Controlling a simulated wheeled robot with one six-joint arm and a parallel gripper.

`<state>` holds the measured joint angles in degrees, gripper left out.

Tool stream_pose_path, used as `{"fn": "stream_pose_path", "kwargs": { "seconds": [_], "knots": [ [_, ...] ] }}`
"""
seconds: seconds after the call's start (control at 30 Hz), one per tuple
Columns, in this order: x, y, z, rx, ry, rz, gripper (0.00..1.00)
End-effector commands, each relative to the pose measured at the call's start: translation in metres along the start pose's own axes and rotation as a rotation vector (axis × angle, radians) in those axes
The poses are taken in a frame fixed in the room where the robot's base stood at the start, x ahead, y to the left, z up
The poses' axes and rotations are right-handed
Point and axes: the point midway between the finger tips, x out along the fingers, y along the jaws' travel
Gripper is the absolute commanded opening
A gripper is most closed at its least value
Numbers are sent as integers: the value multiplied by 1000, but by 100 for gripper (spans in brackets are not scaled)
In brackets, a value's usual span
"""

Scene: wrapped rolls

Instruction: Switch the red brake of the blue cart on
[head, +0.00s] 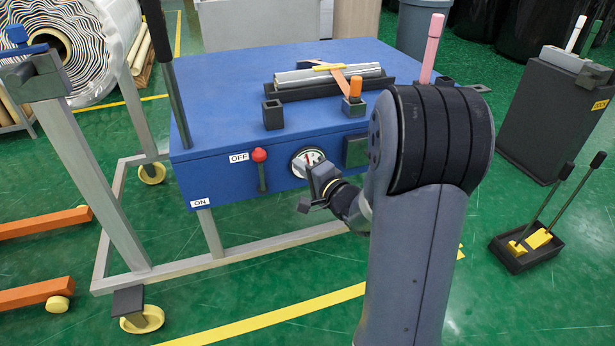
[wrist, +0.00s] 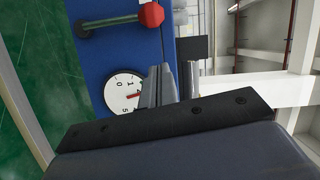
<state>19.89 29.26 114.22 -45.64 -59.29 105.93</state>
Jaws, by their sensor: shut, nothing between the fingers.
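The blue cart (head: 225,118) stands ahead of me. On its front face, the brake lever with a red knob (head: 259,155) points up, its knob beside the OFF label (head: 238,157). The ON label (head: 200,202) is lower and further left. The red knob (wrist: 151,14) and its dark stem also show at the top of the wrist view. My gripper (head: 312,178) is shut and empty, in front of the white dial (head: 303,158), to the right of the lever and apart from it. Its fingers (wrist: 168,85) partly cover the dial in the wrist view.
A dark square block (head: 356,150) sits right of the dial. The cart's top bears a wrapped roll (head: 325,76) and small dark sockets. A dark upright post (head: 166,75) rises at the cart's left. A black box with two levers (head: 525,245) is on the floor at right.

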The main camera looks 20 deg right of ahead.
Motion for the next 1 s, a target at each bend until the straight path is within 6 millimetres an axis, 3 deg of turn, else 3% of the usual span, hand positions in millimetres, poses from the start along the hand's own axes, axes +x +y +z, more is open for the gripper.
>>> {"fn": "stream_pose_path", "kwargs": {
  "seconds": [0.2,0.4,1.0],
  "knots": [
    [48,4,2,-1,-3,-2,0],
    [67,3,21,-1,-2,0,0],
    [76,0,28,-3,1,2,0]
  ]
}}
